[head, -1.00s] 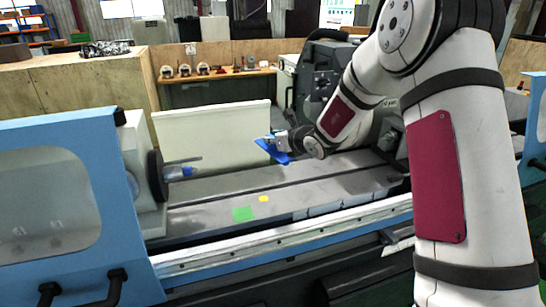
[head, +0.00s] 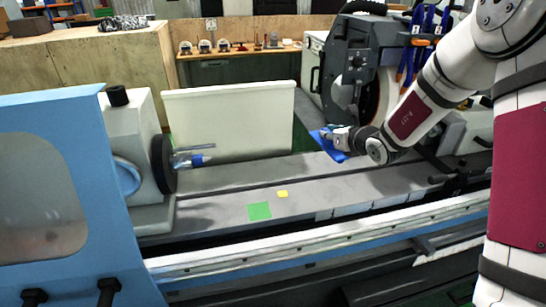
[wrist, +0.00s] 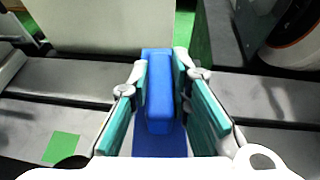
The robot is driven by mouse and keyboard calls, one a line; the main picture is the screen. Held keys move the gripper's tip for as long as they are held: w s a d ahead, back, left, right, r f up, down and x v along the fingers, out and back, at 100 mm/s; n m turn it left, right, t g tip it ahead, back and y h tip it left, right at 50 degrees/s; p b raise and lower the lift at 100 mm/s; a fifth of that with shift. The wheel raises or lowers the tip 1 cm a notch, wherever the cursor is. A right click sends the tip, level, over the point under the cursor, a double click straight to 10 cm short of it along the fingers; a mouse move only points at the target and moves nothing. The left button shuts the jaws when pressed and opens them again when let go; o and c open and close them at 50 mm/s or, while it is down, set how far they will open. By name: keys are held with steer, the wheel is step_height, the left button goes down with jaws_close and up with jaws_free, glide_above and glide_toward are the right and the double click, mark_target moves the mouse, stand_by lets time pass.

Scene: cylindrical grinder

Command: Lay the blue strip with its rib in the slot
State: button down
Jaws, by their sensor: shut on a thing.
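The blue strip (head: 331,146) is held by my gripper (head: 342,140) above the grey bed of the grinder. In the wrist view the blue strip (wrist: 160,142) shows a raised blue block between the teal pads of my gripper (wrist: 160,95), which is shut on it. The strip's far end is partly hidden. A long dark slot (head: 250,183) runs lengthwise along the grey bed (head: 220,205). It shows in the wrist view as a dark groove (wrist: 60,96), below and beside the gripper. I cannot see a rib under the strip.
The chuck (head: 163,165) with a pointed centre is at left, the grinding wheel housing (head: 365,75) at back right.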

step_height(320, 180, down, 9)
steer(key=w+a+n+y+b, duration=0.1)
steer(key=w+a+b, duration=0.1)
steer(key=b, duration=0.6)
steer(key=w+a+r+n+g+y+b, duration=0.1)
steer(key=w+a+n+g+y+b, duration=0.1)
steer(key=a+n+g+y+b, duration=0.3)
steer(key=w+a+r+n+g+y+b, duration=0.1)
steer(key=w+a+n+y, duration=0.15)
steer(key=a, duration=0.55)
steer(key=f+n+g+b, duration=0.1)
steer(key=n+g, duration=0.1)
steer(key=g, duration=0.1)
steer(key=s+a+f+n+g+b, duration=0.1)
steer(key=f+n+g+b, duration=0.1)
steer(key=n+g, duration=0.1)
steer(key=a+f+n+g+b, duration=0.1)
steer(key=n+g, duration=0.2)
steer(key=shift+s+f+g+y, duration=0.2)
steer(key=shift+s+g+y, duration=0.05)
steer(key=shift+s+g, duration=0.1)
steer(key=shift+d, duration=0.15)
steer(key=shift+f+b, duration=0.85)
steer(key=shift+f, duration=2.1)
